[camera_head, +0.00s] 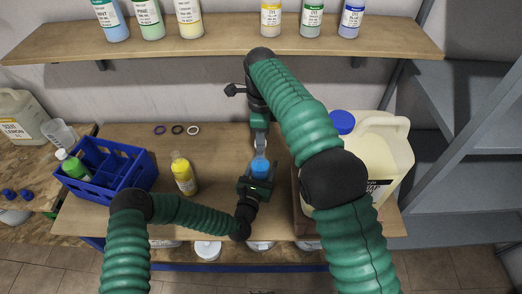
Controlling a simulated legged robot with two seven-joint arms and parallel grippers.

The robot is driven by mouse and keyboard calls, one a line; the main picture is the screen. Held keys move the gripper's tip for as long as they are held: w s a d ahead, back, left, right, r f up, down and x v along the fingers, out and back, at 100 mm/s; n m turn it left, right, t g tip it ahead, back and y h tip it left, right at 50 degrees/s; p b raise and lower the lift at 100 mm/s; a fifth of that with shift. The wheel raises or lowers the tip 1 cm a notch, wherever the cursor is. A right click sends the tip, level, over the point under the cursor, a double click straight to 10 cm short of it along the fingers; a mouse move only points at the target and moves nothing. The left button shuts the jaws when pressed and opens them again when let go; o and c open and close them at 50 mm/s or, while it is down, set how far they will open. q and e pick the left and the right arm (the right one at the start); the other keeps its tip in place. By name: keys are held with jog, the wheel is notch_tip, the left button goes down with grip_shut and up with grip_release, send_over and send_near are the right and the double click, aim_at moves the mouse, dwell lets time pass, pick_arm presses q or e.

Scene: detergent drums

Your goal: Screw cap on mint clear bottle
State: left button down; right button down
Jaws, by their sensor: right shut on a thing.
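A small bottle with blue content (259,168) and a clear upper part stands near the middle of the table; I take it as the mint clear bottle. My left gripper (257,187) is at its near side, low against it; whether its jaws are shut on the bottle is hidden. My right gripper (260,143) reaches in from behind, with its pale fingers just above the bottle's top. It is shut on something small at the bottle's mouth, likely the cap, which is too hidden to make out. I cannot tell whether the cap touches the neck.
A yellow bottle (184,175) stands left of my grippers. A blue crate (128,186) holds a green bottle (73,166). Several rings (177,129) lie behind. A large jug (385,150) with a blue cap stands at right. Labelled bottles line the upper shelf (220,40).

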jog(key=shift+a+f, duration=0.1)
jog(key=shift+f, duration=0.8)
jog(key=shift+f, duration=0.85)
jog(key=shift+f, duration=0.6)
jog(key=m, duration=0.7)
jog(key=shift+s+a, duration=0.1)
jog(key=m, duration=0.6)
jog(key=shift+a, duration=0.15)
jog(key=c, duration=1.1)
grip_release()
